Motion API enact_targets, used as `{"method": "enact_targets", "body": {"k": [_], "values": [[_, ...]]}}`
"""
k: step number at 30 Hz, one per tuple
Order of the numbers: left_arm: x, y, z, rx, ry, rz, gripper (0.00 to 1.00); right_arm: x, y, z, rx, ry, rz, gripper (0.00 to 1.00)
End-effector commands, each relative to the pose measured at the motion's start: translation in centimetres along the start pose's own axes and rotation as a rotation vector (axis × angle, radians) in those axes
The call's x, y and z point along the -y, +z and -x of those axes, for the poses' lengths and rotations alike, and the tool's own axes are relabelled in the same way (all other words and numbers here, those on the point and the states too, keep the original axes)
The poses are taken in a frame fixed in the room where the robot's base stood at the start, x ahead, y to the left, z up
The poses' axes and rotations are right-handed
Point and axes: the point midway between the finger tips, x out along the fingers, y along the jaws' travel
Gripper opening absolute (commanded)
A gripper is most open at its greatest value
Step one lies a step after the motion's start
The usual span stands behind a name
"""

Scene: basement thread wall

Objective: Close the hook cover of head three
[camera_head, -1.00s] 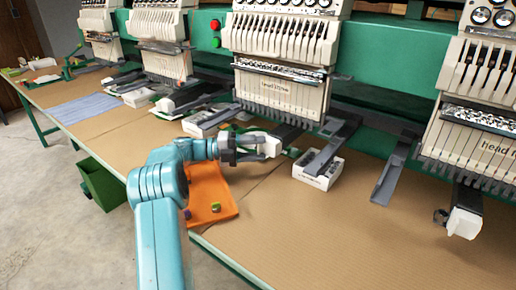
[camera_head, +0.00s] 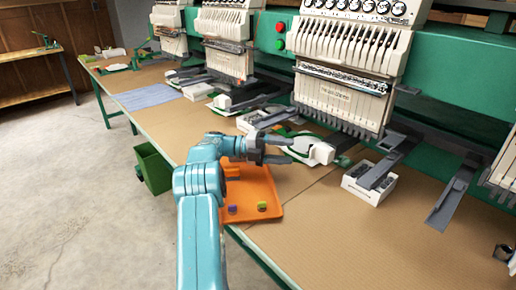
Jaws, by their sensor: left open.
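The middle sewing head (camera_head: 343,95), whose label read "head three" a second ago, hangs over the tan table. Below it, a white rounded part with a green edge (camera_head: 314,151) sticks out toward me; it looks like the hook cover, but I cannot tell how far it stands open. My left gripper (camera_head: 291,148) is open and empty, its fingers pointing right at the near left side of this white part. I cannot tell whether they touch it. My right gripper is not in view.
An orange tray (camera_head: 268,208) with small purple and green pieces lies below my left gripper. A white box (camera_head: 369,186) with dark contents stands right of the white part. Grey arms jut out under the heads.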

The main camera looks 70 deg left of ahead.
Motion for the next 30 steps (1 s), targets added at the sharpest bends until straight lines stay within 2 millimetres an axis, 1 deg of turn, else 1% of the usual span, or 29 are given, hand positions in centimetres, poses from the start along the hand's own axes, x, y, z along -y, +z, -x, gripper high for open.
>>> {"method": "enact_targets", "body": {"k": [1,6,8,12,18,30], "values": [[-0.1,0.1,1.6,0.005,0.002,-0.001,0.55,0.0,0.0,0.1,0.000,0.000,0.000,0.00],[0.0,0.1,6.0,0.005,0.001,-0.002,0.55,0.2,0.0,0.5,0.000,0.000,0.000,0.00],[0.0,0.0,7.3,0.004,0.001,-0.002,0.55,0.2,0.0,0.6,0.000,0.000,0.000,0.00],[0.1,0.0,8.7,0.003,-0.001,-0.001,0.55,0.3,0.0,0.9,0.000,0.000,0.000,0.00],[0.0,-0.1,9.6,0.001,-0.001,-0.001,0.55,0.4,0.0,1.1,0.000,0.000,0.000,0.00],[0.0,-0.1,9.6,0.001,-0.001,0.000,0.55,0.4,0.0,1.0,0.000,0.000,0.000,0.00]]}}
